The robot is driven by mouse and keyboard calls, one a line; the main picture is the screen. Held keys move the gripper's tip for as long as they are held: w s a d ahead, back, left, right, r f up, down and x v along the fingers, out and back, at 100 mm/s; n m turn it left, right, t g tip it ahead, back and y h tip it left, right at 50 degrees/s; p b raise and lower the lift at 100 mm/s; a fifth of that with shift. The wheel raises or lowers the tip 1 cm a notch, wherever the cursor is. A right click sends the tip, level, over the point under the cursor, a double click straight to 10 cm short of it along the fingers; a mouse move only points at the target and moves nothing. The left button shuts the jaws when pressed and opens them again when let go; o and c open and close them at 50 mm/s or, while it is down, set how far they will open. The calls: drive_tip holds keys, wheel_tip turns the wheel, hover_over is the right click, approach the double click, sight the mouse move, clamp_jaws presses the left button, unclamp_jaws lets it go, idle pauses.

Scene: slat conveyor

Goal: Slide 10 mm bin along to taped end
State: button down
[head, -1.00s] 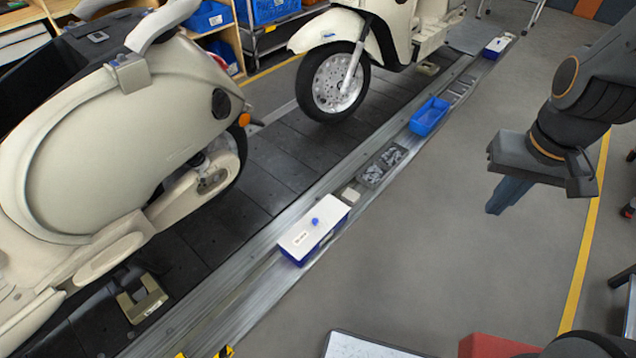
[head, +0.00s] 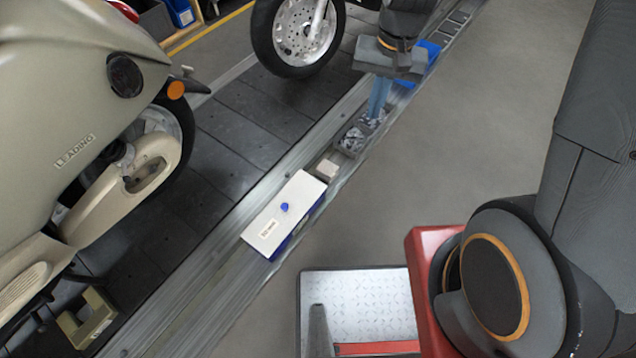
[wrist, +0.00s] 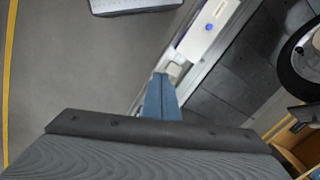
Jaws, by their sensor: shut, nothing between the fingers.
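A blue bin with a white lid, a blue knob and a small label (head: 285,213) sits on the metal rail beside the dark slats; the label is too small to read. It also shows at the top of the wrist view (wrist: 207,30). My gripper (head: 376,112) is above the rail, up-right of the bin and apart from it, over a tray of metal parts. Its blue fingers also show in the wrist view (wrist: 159,76), closed together and empty. No tape shows now.
A small pale block (head: 326,168) lies on the rail just beyond the bin. The tray of metal parts (head: 351,141) and an open blue bin (head: 430,52) lie farther along. Scooters stand on the slats (head: 225,160). The rail (head: 215,290) is clear on the near side.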

drive_tip(key=w+a+f+m+b, duration=0.1)
drive_tip(key=a+f+b, duration=0.3)
drive_tip(key=f, duration=1)
drive_tip(key=w+a+f+m+g+b, duration=0.1)
drive_tip(key=w+a+f+m+b, duration=0.1)
drive_tip(key=f, duration=1.2)
drive_tip(key=w+a+f+m+g+b, duration=0.1)
drive_tip(key=w+a+f+b, duration=0.3)
drive_tip(key=f, duration=1)
drive_tip(key=shift+a+m+y+b, duration=0.4)
drive_tip(key=shift+a+b, duration=0.7)
drive_tip(key=shift+b, duration=0.85)
drive_tip(key=shift+r, duration=0.1)
